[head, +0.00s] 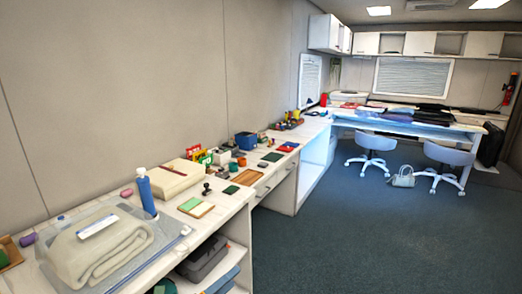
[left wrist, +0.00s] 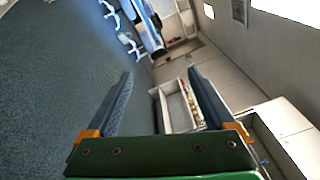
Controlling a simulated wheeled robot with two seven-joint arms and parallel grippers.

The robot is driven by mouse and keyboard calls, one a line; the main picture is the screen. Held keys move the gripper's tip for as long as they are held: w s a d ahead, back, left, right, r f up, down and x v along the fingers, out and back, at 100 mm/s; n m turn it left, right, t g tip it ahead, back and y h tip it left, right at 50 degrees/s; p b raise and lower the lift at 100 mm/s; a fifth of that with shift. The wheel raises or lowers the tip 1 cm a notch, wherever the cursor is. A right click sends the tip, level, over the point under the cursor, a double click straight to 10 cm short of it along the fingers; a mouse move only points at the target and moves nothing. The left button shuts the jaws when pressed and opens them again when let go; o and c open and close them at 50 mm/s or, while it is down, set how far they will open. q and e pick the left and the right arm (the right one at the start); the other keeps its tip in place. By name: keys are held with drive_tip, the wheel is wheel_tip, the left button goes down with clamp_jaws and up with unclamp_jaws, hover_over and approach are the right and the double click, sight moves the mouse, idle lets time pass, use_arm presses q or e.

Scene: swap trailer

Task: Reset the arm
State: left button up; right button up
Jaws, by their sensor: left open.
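My left gripper (left wrist: 160,75) shows in the left wrist view, its two dark fingers spread apart with nothing between them. Its green body fills the bottom of that view. The fingers point out over the floor (left wrist: 60,75) and toward the long white counter, with clear air around them. I see neither arm nor gripper in the head view. My right gripper is in no view.
The white counter (head: 236,205) runs along the left wall, holding a folded towel (head: 98,250), a blue bottle (head: 146,190) and several small items. Two chairs (head: 370,146) and a pale handbag (head: 403,178) stand by the far desk. The carpet (head: 360,235) between is clear.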

use_arm(q)
drive_tip(key=s+a+f+n+g+y, duration=0.1)
drive_tip(key=s+a+f+n+y, duration=0.2)
drive_tip(key=s+f+n, duration=0.45)
drive_tip(key=s+a+f+n+g+y, duration=0.1)
drive_tip(key=s+a+f+n+y, duration=0.2)
drive_tip(key=f, duration=0.7)
drive_tip(key=s+a+f+n+g+y, duration=0.1)
drive_tip(key=s+a+f+n+y, duration=0.25)
drive_tip(key=f+n, duration=0.4)
drive_tip(key=s+f+n+g+y, duration=0.1)
drive_tip(key=s+f+n+g, duration=0.2)
drive_tip(key=s, duration=0.7)
drive_tip(key=s+f+n+g+y, duration=0.1)
drive_tip(key=s+f+n+g, duration=0.2)
drive_tip(key=s, duration=0.7)
drive_tip(key=s+a+f+n+g+y, duration=0.1)
drive_tip(key=s+f+n+g, duration=0.2)
drive_tip(key=s+f, duration=0.4)
drive_tip(key=s+n, duration=0.1)
drive_tip(key=s, duration=0.2)
drive_tip(key=shift+g, duration=0.3)
